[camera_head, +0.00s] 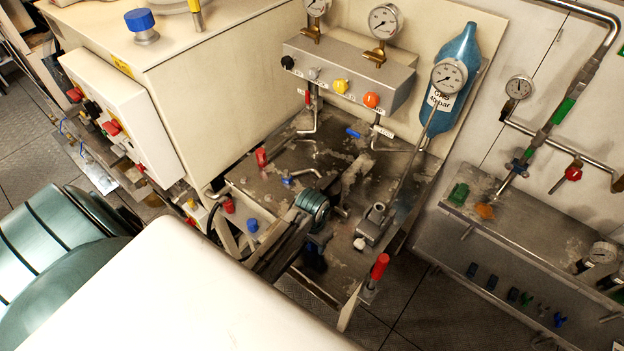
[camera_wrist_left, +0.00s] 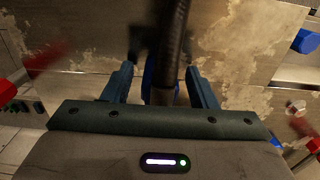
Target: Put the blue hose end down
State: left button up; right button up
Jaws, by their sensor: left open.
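In the left wrist view the blue hose end (camera_wrist_left: 150,76) shows as a blue collar on a dark hose (camera_wrist_left: 174,45). My left gripper (camera_wrist_left: 161,80) is open, with one finger on each side of the hose. I cannot tell whether either finger touches it. In the head view my left gripper (camera_head: 316,248) is low over the stained metal bench (camera_head: 345,240), mostly in shadow. The hose end cannot be made out clearly there. My right gripper is not in view.
A red-handled lever (camera_head: 379,268) stands at the bench's front corner. A grey valve block (camera_head: 372,228) stands right of the gripper. A gauge manifold (camera_head: 350,70) and a blue bottle (camera_head: 460,60) are behind. A lower metal ledge (camera_head: 520,235) lies to the right.

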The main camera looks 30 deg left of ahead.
pick_arm(q)
jog(key=shift+r, duration=0.2)
notch_tip(320, 180, up, 9)
jog(key=b, duration=0.3)
jog(key=shift+r, duration=0.85)
jog(key=shift+r+p, duration=0.3)
jog(key=shift+r, duration=0.2)
